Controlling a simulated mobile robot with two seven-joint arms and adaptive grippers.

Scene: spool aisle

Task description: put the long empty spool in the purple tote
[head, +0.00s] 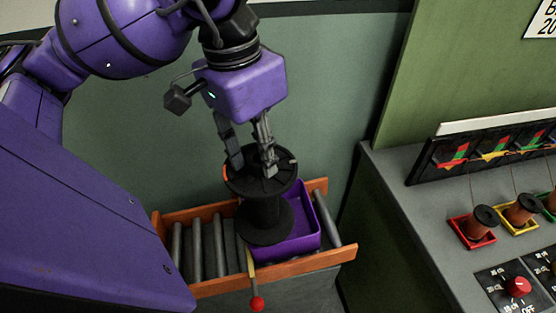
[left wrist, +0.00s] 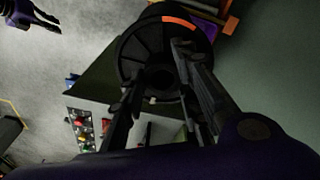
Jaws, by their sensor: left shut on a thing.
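The long empty spool (head: 264,209) is black, with a wide flange at each end and a bare core. It hangs roughly upright from my left gripper (head: 252,168), whose fingers are shut on its upper flange end. The left wrist view shows that flange (left wrist: 137,66) with an orange mark. The purple tote (head: 309,216) sits on a roller conveyor. The spool's lower flange overlaps the tote's left part and hides its left wall; I cannot tell the height between them. A dark, finger-like shape, perhaps my right gripper (left wrist: 42,17), shows at the left wrist view's top left.
The conveyor (head: 205,290) has orange side rails and bare grey rollers left of the tote. A red-knobbed lever (head: 257,303) stands at its front. A grey bench (head: 395,190) at right carries small spools in coloured trays and a red switch. A green wall stands behind.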

